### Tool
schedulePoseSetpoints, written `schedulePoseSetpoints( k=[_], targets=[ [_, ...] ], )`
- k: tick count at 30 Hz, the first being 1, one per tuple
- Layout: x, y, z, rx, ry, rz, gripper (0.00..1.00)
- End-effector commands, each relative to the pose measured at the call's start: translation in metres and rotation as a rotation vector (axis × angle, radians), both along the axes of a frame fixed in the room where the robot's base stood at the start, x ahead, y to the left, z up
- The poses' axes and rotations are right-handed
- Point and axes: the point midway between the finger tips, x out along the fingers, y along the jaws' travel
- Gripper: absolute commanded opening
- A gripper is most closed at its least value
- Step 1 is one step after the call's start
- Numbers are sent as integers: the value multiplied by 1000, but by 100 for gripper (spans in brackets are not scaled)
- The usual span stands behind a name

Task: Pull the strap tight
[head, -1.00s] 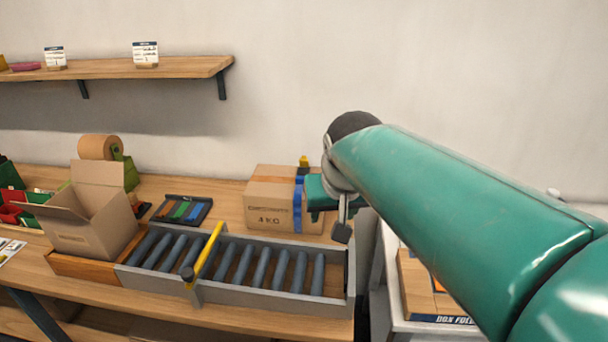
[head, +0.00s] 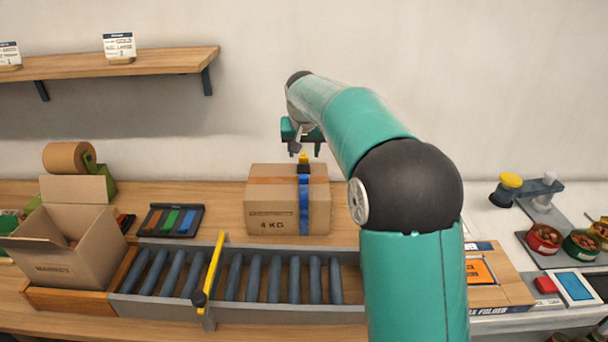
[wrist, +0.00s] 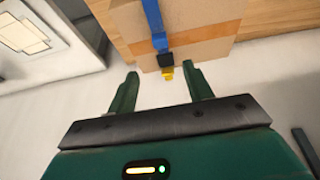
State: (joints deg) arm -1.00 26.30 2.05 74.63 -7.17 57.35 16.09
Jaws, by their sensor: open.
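A closed cardboard box (head: 270,212) marked 4 KG stands on the wooden table behind the roller conveyor. A blue strap (head: 304,205) runs down its front near the right side. On top, the strap meets a black buckle with a yellow end (head: 303,158). In the wrist view, the blue strap (wrist: 152,18), black buckle (wrist: 165,59) and yellow end (wrist: 168,74) show on the box (wrist: 205,20). My gripper (head: 305,151) is open above the box top, over the buckle. In the wrist view, the yellow end lies just beyond and between my empty fingertips (wrist: 162,76).
The roller conveyor (head: 236,308) with a yellow bar (head: 212,265) lies in front. An open box (head: 70,262), a tape roll (head: 68,158) and a tray of coloured strips (head: 170,220) are left. Chestnut bowls (head: 543,240) stand right. A shelf (head: 130,63) hangs upper left.

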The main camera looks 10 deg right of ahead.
Motion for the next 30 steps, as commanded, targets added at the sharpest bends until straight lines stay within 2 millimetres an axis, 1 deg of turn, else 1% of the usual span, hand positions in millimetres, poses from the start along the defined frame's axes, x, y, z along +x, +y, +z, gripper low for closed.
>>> schedulePoseSetpoints(
  k=[2, 5, 8, 18, 21, 25, 30],
  targets=[
    [1, 1, -4, 1, 0, 4, 51],
    [4, -1, -14, 1, 3, 4, 51],
    [9, -3, -30, 1, 3, 5, 51],
    [36, -9, -93, 2, 2, 4, 51],
    [43, -10, -107, 2, 0, 3, 51],
    [49, -10, -121, 2, -1, 3, 51],
    [52, -10, -126, 1, -3, 3, 51]
  ],
)
